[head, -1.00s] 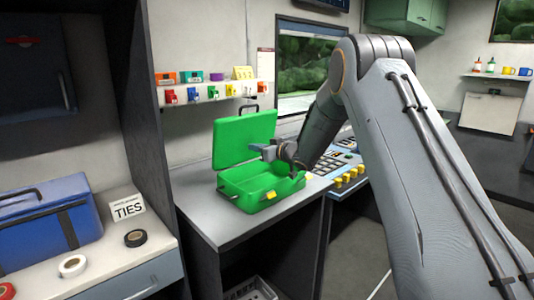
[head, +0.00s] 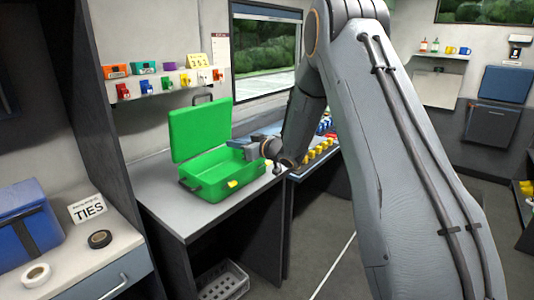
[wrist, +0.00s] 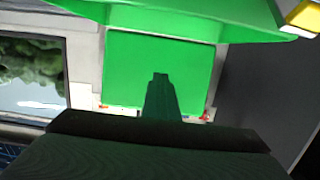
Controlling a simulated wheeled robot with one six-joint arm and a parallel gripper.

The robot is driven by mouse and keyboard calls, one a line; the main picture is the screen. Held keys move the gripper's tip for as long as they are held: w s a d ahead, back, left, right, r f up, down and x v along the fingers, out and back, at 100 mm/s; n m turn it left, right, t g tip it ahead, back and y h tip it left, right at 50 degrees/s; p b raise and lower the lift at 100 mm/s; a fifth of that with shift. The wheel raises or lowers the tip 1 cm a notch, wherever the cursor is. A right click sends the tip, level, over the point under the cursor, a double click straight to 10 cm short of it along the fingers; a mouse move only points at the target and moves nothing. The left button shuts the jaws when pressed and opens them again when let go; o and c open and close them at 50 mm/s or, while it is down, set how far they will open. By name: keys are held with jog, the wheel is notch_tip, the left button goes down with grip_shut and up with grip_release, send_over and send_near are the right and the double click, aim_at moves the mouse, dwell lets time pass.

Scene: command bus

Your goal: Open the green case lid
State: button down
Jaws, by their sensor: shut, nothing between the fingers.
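The green case (head: 212,172) sits on the grey counter with its lid (head: 200,130) raised, standing about upright at the back. A black handle shows on the lid's top edge, and a yellow latch (head: 232,184) on the case's front. My gripper (head: 236,143) is over the right part of the case, in front of the lid, with its fingers shut and empty. In the wrist view, the green lid (wrist: 130,62) fills the middle beyond my gripper (wrist: 160,78), and the case edge with a yellow latch (wrist: 304,14) crosses the top. Contact with the lid cannot be told.
A shelf (head: 165,72) with coloured boxes and tags hangs behind the lid. A control panel with yellow knobs (head: 320,150) is right of the counter. At left are a blue case (head: 40,230), a TIES sign (head: 88,209) and tape rolls (head: 100,239). The counter's front left is bare.

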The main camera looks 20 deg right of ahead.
jog(key=f+p+v, duration=0.2)
jog(key=p+v, duration=0.3)
jog(key=v, duration=1)
jog(key=shift+d+f, duration=0.15)
jog(key=s+d+f+m+g+h+b, duration=0.1)
jog(key=s+f+m+g+h+b, duration=0.15)
jog(key=s+h, duration=0.35)
jog(key=s+d+f+m+g+h+b, duration=0.1)
jog(key=s+f+m+g+h, duration=0.25)
jog(key=s, duration=0.55)
jog(key=s+a+g+b, duration=0.1)
jog(key=s+a+g, duration=0.1)
jog(key=s, duration=0.7)
jog(key=s+a+f+m+g, duration=0.1)
jog(key=s+a+g, duration=0.1)
jog(key=s, duration=0.7)
jog(key=shift+a+f+g+b, duration=0.15)
jog(key=shift+f+g+b, duration=0.2)
jog(key=shift+g, duration=0.55)
